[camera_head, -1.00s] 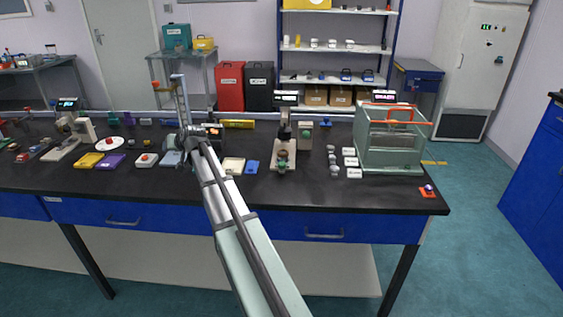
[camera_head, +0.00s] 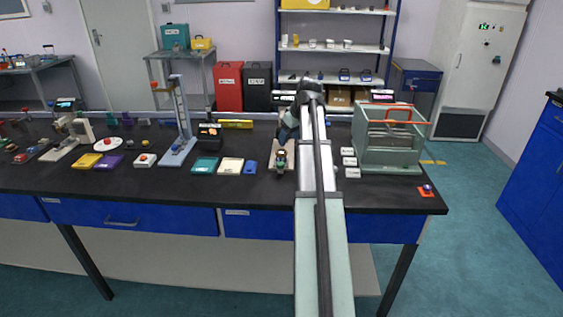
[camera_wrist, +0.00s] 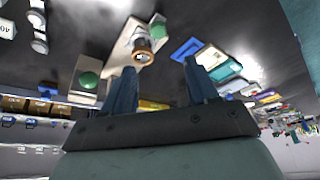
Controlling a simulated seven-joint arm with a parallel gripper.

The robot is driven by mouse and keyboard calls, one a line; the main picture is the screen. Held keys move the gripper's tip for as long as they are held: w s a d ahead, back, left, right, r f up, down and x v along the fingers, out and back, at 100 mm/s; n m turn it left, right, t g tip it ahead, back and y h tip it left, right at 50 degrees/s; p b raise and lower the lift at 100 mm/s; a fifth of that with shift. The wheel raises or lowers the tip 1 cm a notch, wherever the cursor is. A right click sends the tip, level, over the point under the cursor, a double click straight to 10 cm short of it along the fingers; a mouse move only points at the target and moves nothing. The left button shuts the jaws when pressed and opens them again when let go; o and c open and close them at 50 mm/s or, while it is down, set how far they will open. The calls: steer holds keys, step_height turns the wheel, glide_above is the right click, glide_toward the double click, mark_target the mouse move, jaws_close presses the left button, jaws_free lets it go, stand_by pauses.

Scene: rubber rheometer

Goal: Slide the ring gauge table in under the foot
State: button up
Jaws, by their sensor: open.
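A small cream stand (camera_head: 275,160) is on the bench in the middle, partly hidden by my arm. In the wrist view the stand (camera_wrist: 122,48) lies beyond my fingertips, with a round copper-coloured part (camera_wrist: 143,50) with a pale centre at its end. I cannot tell for sure which part is the sliding ring gauge table and which is the foot. My gripper (camera_wrist: 162,85) is open and nothing is between its fingers. In the head view my gripper (camera_head: 285,136) is over the back of the stand; its fingertips are hard to make out.
A green-framed glass case (camera_head: 390,150) stands to the right, with white labelled blocks (camera_head: 349,162) beside it. Teal (camera_head: 205,165), cream (camera_head: 231,166) and blue (camera_head: 251,167) pads lie to the left. A tall upright stand (camera_head: 181,125) is further left. The front bench strip is clear.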

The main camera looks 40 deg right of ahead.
mark_target(281, 163)
steer(key=x, duration=1.3)
steer(key=shift+s+d+f, duration=0.1)
steer(key=shift+f, duration=0.25)
jaws_close()
stand_by(0.4)
